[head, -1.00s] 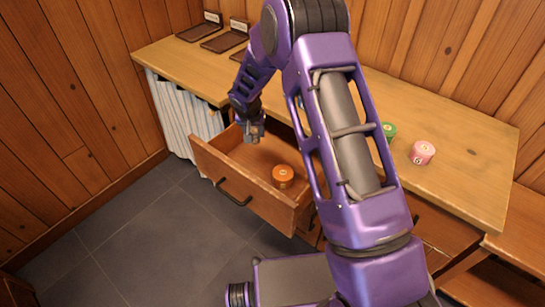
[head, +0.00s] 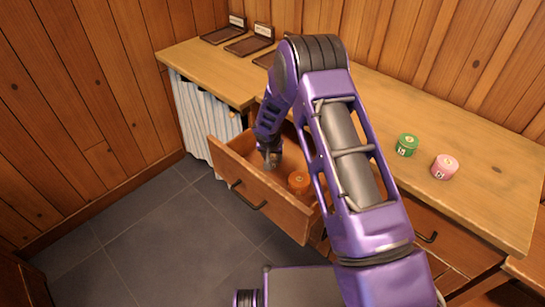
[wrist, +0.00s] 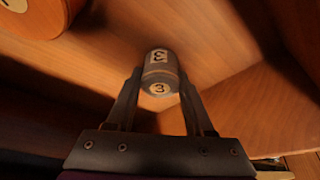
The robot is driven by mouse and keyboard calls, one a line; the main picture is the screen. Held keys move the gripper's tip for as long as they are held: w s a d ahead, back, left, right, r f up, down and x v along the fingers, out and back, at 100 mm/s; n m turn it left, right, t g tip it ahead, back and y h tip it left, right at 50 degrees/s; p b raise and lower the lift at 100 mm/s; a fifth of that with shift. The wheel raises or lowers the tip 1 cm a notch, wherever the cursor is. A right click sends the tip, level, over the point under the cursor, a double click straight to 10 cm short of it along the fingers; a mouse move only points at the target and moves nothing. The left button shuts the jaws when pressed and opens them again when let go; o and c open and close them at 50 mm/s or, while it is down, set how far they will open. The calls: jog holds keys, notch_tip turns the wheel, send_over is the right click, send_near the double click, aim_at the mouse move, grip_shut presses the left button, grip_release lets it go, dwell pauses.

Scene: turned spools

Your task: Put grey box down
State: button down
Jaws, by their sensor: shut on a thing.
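The grey box is a small round grey canister (wrist: 160,75) with a 3 on its top and side. In the wrist view it sits between the two fingers of my gripper (wrist: 158,90), which is shut on it. In the head view my gripper (head: 272,158) is low inside the open wooden drawer (head: 257,190), left of an orange round box (head: 299,182). The grey box is small and dark there. I cannot tell whether its base touches the drawer floor. Part of the orange box also shows at the wrist view's top left (wrist: 35,15).
A green tin (head: 407,145) and a pink tin (head: 445,167) stand on the wooden counter (head: 470,205). Dark trays (head: 248,46) with labels lie at its far end. The drawer's front and side walls are close around my gripper.

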jog(key=shift+f, duration=0.2)
jog(key=shift+c, duration=1.4)
grip_release()
jog(key=shift+r, duration=0.1)
jog(key=shift+r, duration=0.2)
jog(key=p+v, duration=0.1)
jog(key=v, duration=1.1)
jog(key=shift+a, duration=0.15)
